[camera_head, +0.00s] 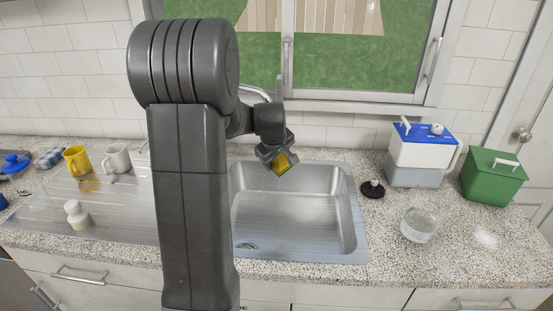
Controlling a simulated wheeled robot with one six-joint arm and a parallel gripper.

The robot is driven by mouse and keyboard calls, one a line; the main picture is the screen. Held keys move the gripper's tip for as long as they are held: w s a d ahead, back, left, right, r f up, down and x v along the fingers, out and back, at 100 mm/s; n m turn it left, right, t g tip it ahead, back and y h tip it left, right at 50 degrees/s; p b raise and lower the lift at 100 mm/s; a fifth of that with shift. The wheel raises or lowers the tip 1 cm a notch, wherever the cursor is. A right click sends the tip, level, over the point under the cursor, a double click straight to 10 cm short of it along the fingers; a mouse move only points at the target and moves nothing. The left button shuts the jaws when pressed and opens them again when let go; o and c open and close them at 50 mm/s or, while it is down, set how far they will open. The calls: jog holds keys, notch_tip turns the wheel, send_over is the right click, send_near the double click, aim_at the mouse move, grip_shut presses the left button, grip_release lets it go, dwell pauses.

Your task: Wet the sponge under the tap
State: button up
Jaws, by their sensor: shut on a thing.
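The sponge (281,163) is yellow with a darker edge. My gripper (278,160) is shut on it and holds it tilted over the back part of the steel sink basin (300,215). The tap (256,91) shows only in part behind my arm. Its curved metal spout is just above and behind my gripper. I cannot tell whether water runs from it. My arm also hides the left side of the basin. The basin looks empty, with a drain at the lower left.
On the left, the drainboard (120,205) holds a white bottle (76,215), a yellow mug (76,160) and a white mug (117,158). On the right are a black stopper (372,189), a clear bowl (420,224), a blue-white box (421,155) and a green box (493,178).

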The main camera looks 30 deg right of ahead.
jog(key=shift+s, duration=0.1)
jog(key=s+a+b, duration=0.2)
jog(key=s+a, duration=0.2)
jog(key=s, duration=0.2)
jog(key=shift+s+a, duration=0.2)
jog(key=shift+a, duration=0.1)
dwell(0.3)
dwell(1.2)
jog(key=s+a+r+p, duration=0.1)
jog(key=s+a+r, duration=0.2)
jog(key=s+r, duration=0.1)
jog(key=shift+p, duration=0.35)
dwell(0.7)
